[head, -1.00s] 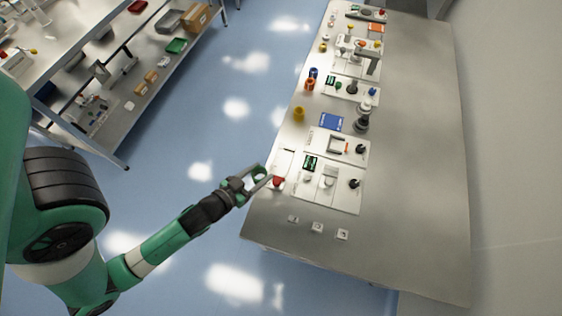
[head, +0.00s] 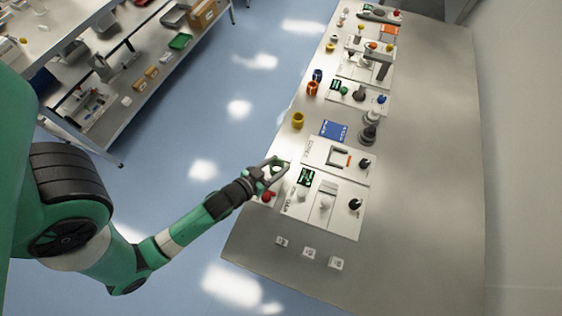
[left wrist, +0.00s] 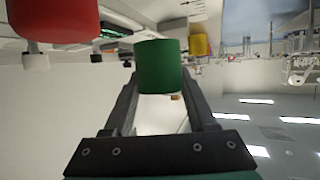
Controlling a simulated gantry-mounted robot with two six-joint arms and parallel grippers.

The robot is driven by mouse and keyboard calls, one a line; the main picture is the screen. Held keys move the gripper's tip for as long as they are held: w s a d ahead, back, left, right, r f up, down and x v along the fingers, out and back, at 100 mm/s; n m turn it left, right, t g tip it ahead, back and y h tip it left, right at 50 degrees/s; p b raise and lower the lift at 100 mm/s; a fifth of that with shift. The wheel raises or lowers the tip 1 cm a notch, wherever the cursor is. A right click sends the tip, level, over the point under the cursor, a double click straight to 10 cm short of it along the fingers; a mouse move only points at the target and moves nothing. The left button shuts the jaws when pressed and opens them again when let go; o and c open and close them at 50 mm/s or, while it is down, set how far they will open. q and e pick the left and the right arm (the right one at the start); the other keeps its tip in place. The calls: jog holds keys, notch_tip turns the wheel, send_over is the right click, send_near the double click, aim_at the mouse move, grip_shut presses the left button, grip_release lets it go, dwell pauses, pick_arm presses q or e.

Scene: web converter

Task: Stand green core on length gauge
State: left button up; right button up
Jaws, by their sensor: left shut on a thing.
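The green core (left wrist: 159,66), a plain green cylinder, sits between the fingers of my left gripper in the left wrist view. In the head view my left gripper (head: 276,166) is at the table's left edge, shut on the green core (head: 276,170). It is left of a white plate (head: 319,155) that carries a grey U-shaped bracket (head: 333,154). I cannot tell for certain which fixture is the length gauge. Whether the core touches anything below is not clear. My right gripper is not in view.
A red knob-like thing (head: 268,196) is close below the gripper; a red cylinder (left wrist: 55,18) looms in the left wrist view. A yellow ring (head: 298,121) stands farther up the table edge. Another white plate (head: 336,218) with a black knob is nearby. The table's right side is clear.

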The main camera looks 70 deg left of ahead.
aim_at(273, 174)
pick_arm(q)
jog(key=shift+f+b, duration=0.35)
jog(key=f+b, duration=0.3)
jog(key=shift+w+a, duration=0.2)
jog(key=shift+w, duration=0.2)
jog(key=shift+f+b, duration=0.3)
jog(key=shift+s+d+r, duration=0.1)
jog(key=shift+s+r, duration=0.1)
jog(key=shift+w+f, duration=0.1)
jog(key=shift+f, duration=0.1)
jog(key=o, duration=1.4)
jog(key=shift+c, duration=0.2)
jog(key=shift+r, duration=0.2)
